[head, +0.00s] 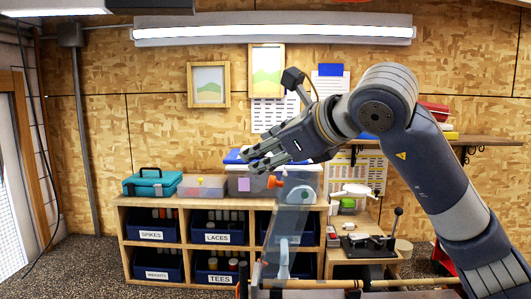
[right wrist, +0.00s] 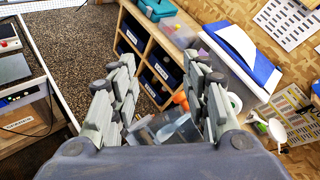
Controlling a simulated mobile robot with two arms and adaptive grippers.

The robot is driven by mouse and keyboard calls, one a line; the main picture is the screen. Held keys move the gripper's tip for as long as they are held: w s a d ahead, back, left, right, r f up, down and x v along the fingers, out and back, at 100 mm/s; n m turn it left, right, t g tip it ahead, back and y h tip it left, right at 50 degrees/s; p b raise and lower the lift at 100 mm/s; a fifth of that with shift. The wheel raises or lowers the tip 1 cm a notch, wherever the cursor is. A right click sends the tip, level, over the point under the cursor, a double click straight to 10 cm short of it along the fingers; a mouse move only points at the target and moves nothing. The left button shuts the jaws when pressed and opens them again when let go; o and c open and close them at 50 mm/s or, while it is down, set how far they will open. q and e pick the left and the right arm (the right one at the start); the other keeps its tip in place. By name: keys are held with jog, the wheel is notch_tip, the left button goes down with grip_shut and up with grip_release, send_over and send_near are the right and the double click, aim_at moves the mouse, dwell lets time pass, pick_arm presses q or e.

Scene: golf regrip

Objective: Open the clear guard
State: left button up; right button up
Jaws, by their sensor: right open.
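The clear guard (head: 290,222) is a tall see-through panel standing upright at the middle of the head view. An orange knob (head: 275,182) sticks out to the left near its rounded top. My right gripper (head: 256,160) is open and empty, just above and left of the knob. In the right wrist view, the orange knob (right wrist: 181,98) and part of the guard (right wrist: 172,129) show between the spread fingers (right wrist: 160,68). Contact between fingers and knob cannot be made out. My left gripper is not in view.
A golf shaft (head: 410,282) lies across the front below the guard. Behind stands a wooden shelf (head: 185,202) with labelled bins, a teal toolbox (head: 150,184) and clear boxes. A small bench machine (head: 370,243) is at the right. Wall pictures hang behind my arm.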

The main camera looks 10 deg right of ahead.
dwell(0.5)
jog(key=v, duration=1.2)
jog(key=shift+w, duration=0.1)
